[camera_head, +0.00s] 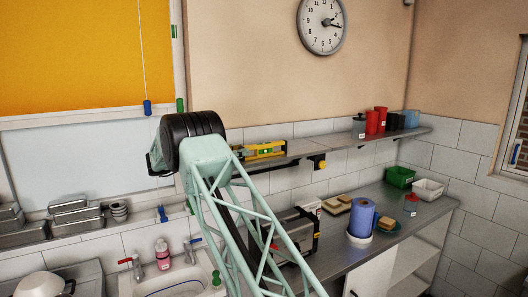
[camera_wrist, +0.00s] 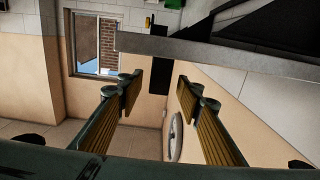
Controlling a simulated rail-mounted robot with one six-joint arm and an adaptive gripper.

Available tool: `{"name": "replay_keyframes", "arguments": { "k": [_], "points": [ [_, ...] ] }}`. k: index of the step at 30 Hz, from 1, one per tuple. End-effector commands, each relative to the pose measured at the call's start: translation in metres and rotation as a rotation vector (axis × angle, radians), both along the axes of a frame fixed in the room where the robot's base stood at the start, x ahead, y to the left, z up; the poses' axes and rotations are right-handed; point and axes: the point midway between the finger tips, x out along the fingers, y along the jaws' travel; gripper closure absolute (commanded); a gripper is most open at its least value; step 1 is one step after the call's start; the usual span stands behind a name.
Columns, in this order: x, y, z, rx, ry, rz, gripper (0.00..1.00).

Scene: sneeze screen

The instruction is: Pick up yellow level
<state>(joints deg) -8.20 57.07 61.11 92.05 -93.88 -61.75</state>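The yellow level (camera_head: 264,151) lies along the left part of the wall shelf in the head view. It has a green vial in its middle, and its left end is partly covered by my arm. I cannot make out the level in the wrist view. My gripper (camera_wrist: 157,88) is open in the wrist view, with two ribbed fingers well apart and nothing held between them. In the head view my arm's end stands just left of the level, and the fingers are mostly hidden behind the dark wrist joint.
The wall shelf (camera_head: 352,142) carries red canisters (camera_head: 376,120) at its right. Below, the counter holds a toaster (camera_head: 297,230), blue paper roll (camera_head: 361,217) and bread (camera_head: 336,205). The shelf's underside (camera_wrist: 225,49) is near my fingers.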

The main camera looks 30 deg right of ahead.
Motion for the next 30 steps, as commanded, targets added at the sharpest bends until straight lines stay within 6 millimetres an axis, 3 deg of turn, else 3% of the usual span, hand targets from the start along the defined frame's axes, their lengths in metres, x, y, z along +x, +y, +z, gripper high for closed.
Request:
{"name": "replay_keyframes", "arguments": {
  "k": [15, 30],
  "points": [
    [0.004, -0.063, 0.0, 0.0, 0.0, -0.001, 0.67],
    [0.005, -0.073, 0.0, 0.0, 0.0, 0.0, 0.67]
  ]
}}
